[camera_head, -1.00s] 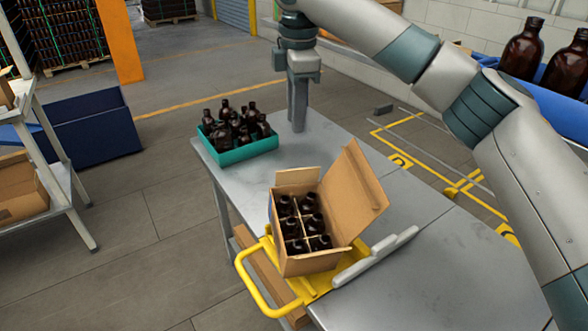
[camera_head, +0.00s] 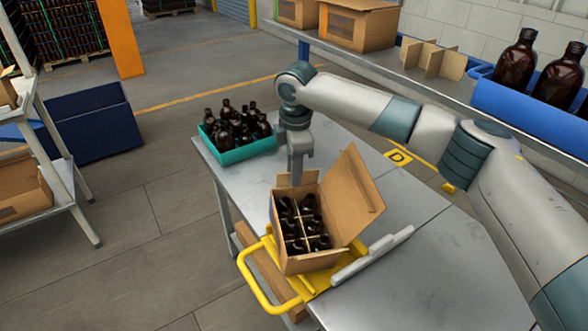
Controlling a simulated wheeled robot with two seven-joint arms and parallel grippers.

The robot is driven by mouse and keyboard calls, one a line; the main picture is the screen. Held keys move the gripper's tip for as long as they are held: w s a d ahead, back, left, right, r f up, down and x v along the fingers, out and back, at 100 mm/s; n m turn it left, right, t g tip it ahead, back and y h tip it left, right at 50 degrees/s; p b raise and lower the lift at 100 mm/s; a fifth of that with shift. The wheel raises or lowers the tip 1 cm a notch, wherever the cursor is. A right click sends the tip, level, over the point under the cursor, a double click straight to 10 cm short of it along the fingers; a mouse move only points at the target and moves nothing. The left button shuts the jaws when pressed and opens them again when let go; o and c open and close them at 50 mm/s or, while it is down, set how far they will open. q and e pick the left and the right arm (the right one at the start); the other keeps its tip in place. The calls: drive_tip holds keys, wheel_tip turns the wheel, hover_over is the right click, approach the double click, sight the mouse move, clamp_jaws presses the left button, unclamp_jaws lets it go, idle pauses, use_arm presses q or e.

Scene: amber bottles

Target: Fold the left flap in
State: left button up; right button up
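An open cardboard carton (camera_head: 298,264) stands tilted on a yellow stand on the metal table. Several dark bottles (camera_head: 293,228) sit inside between pale dividers. A tall flap (camera_head: 354,193) stands up and leans outward on the carton's right side. A short flap (camera_head: 309,189) shows low at the far end, partly hidden by my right gripper. My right gripper (camera_head: 296,182) points down at that far end, its fingers together with nothing visible between them. I cannot tell whether it touches the flap. My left gripper is not in view.
A teal crate (camera_head: 249,154) of brown bottles stands behind the carton on the left. The yellow stand (camera_head: 262,292) has a handle loop sticking out past the table edge. A blue bin (camera_head: 524,115) with large bottles is at upper right. The table (camera_head: 420,265) is clear on the right.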

drive_tip(key=shift+f, duration=0.4)
clamp_jaws()
